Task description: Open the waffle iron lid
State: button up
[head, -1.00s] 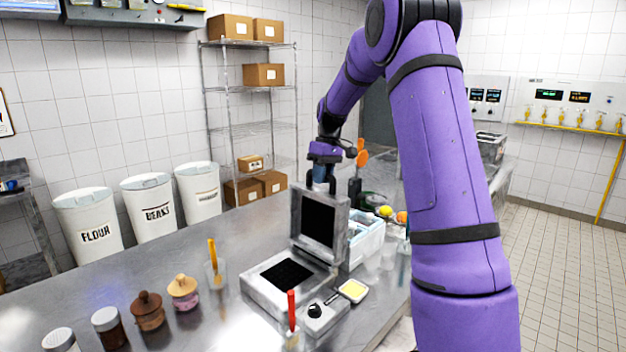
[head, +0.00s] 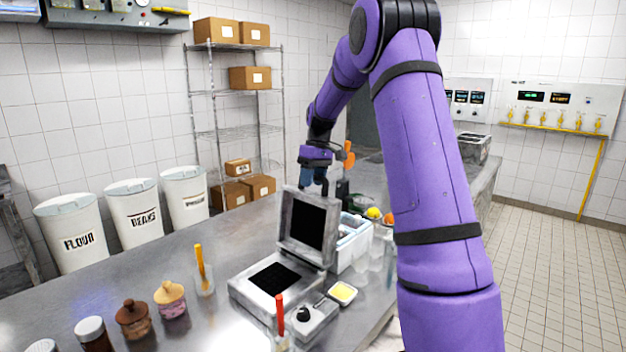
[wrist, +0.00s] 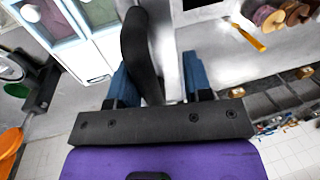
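The waffle iron (head: 250,292) is a grey metal box with a black grid plate, standing on the steel counter. Its lid (head: 291,236) stands raised, roughly upright, with the dark inner plate facing the head camera. My gripper (head: 315,182) is at the lid's top edge, pointing down, and its fingertips are partly hidden behind the lid. In the wrist view, the two blue fingers (wrist: 158,82) stand wide apart. A black curved handle (wrist: 137,45) and a grey metal edge (wrist: 168,60) lie between them. The handle is close to the left finger, with a gap at the right finger.
A white container (head: 352,240) stands right behind the iron. In front are a small butter dish (head: 343,292), a black-knobbed box (head: 311,315) and a red-handled tool (head: 280,315). Jars (head: 170,298) and a yellow-handled tool (head: 199,262) stand at left. The counter's far left is clear.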

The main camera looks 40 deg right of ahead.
jog(key=shift+r, duration=0.1)
jog(key=v, duration=0.9)
jog(key=shift+w+r, duration=0.1)
jog(key=shift+r, duration=0.3)
jog(key=shift+d+r, duration=0.1)
jog(key=shift+r, duration=0.3)
jog(key=s+a+r+m+t+h, duration=0.1)
jog(key=s+a+r, duration=0.3)
jog(key=s+a, duration=0.45)
jog(key=s+a+r+t+h, duration=0.1)
jog(key=s+a+r, duration=0.2)
jog(key=s+a, duration=0.55)
jog(key=s+a+f+t, duration=0.2)
jog(key=s+a+f, duration=0.1)
jog(key=s, duration=0.6)
jog(key=s+a+f+m+t, duration=0.1)
jog(key=s+a+f, duration=0.3)
jog(key=s, duration=0.6)
jog(key=shift+a+t, duration=0.4)
jog(key=shift+a, duration=0.2)
